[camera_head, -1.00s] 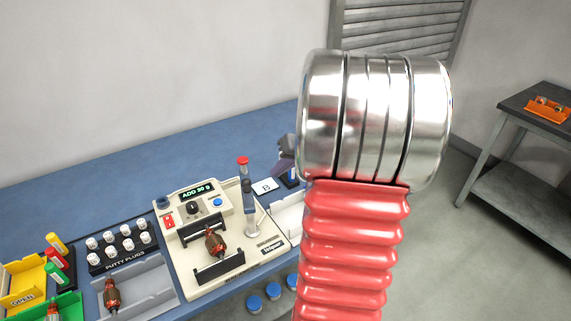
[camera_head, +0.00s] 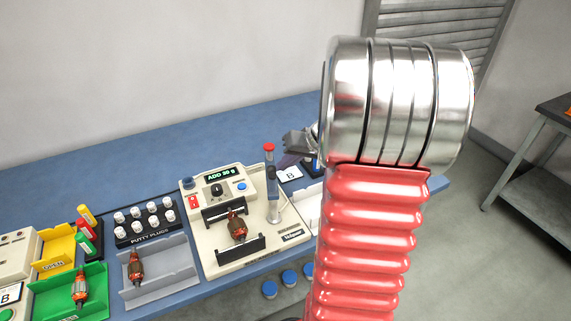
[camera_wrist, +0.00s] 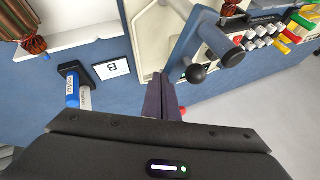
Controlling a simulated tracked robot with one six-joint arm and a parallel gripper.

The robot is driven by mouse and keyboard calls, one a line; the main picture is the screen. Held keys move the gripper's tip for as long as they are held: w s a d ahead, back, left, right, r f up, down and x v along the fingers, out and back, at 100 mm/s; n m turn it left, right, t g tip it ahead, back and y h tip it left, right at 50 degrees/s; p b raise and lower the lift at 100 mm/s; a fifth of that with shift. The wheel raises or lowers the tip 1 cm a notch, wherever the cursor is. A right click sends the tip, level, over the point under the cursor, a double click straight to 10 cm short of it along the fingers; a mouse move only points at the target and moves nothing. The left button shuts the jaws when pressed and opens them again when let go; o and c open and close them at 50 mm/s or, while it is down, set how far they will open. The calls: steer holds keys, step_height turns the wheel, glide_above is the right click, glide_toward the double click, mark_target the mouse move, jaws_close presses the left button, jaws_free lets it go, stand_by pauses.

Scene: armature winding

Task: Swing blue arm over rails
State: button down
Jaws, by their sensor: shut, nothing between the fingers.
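The balancing machine (camera_head: 262,243) is cream and its display reads "ADD 30 g". Its blue arm (camera_head: 272,181) stands upright at the machine's right side, with a red cap on top. In the wrist view, a blue-grey bar (camera_wrist: 190,38) with a black ball beside it appears to be this arm. Two black rails (camera_head: 241,249) carry a copper-and-red armature (camera_head: 237,227); the blue arm is beside them, not above. My gripper (camera_head: 288,141) is behind and right of the red cap. The wrist view shows its fingers (camera_wrist: 160,80) shut and empty, apart from the ball.
A "B" card (camera_head: 289,174) and a blue-handled tool in a dark stand (camera_wrist: 76,88) are near my gripper. Left lie putty plugs (camera_head: 146,220), a grey tray (camera_head: 160,285) with an armature, and a green tray (camera_head: 68,300). The blue bench behind the machine is clear.

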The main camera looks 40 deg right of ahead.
mark_target(271, 162)
steer(key=shift+w, duration=0.1)
steer(key=w+a+n+g+y, duration=0.1)
steer(key=n, duration=0.1)
steer(key=w+a+n+y, duration=0.1)
steer(key=w+n+y, duration=0.1)
steer(key=n, duration=0.1)
steer(key=shift+a+g, duration=0.2)
steer(key=shift+g, duration=0.2)
steer(key=a+n+g+y, duration=0.1)
steer(key=a+n+g, duration=0.8)
steer(key=n, duration=0.7)
steer(key=shift+s+a, duration=0.45)
steer(key=shift+a, duration=1.3)
